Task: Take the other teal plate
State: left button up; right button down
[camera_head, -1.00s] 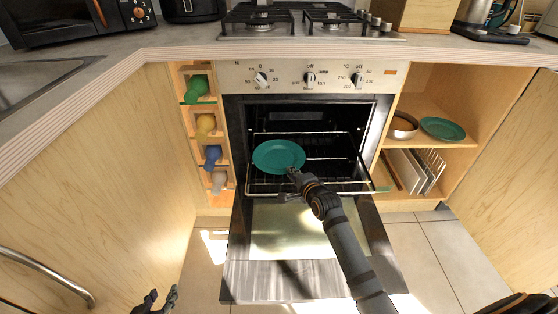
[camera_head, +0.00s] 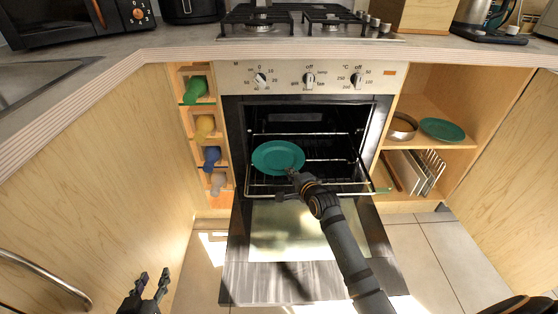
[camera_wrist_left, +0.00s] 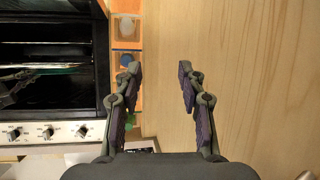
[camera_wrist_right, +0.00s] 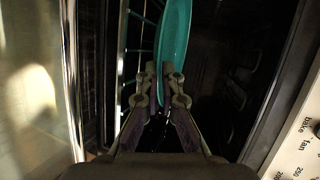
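One teal plate (camera_head: 275,157) is in the open oven, at the rack's front. My right gripper (camera_head: 292,174) is at its front right rim. In the right wrist view the plate (camera_wrist_right: 177,35) shows nearly edge-on, and the fingers (camera_wrist_right: 160,80) are close together with its rim between them. Another teal plate (camera_head: 442,129) lies on the upper shelf of the right cabinet, with no gripper near it. My left gripper (camera_head: 153,282) is low at the left, open and empty; the left wrist view shows its fingers (camera_wrist_left: 160,75) apart.
A round pan (camera_head: 403,126) sits left of the shelf plate. Below it are boards and a wire rack (camera_head: 428,170). The oven door (camera_head: 290,235) hangs open in front. Colored items fill a narrow shelf (camera_head: 205,128) left of the oven.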

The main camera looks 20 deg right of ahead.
jog(key=shift+r+p, duration=0.55)
jog(key=shift+r, duration=0.2)
pick_arm(q)
jog(key=s+d+f+g+p, duration=0.1)
jog(key=s+f+g, duration=0.6)
jog(key=s+f, duration=0.45)
pick_arm(e)
jog(key=shift+r, duration=0.8)
pick_arm(q)
notch_tip(320, 180, up, 7)
jog(key=s+a+g+y+p, duration=0.1)
jog(key=s+a+g+p, duration=0.25)
jog(key=p, duration=0.45)
jog(key=p+x, duration=0.1)
jog(key=x, duration=0.6)
jog(key=shift+s+a+f+g, duration=0.15)
jog(key=shift+s+a+g, duration=0.05)
jog(key=shift+a+g, duration=0.25)
pick_arm(e)
jog(key=s+d+r, duration=0.5)
jog(key=s+r, duration=0.5)
jog(key=s, duration=0.3)
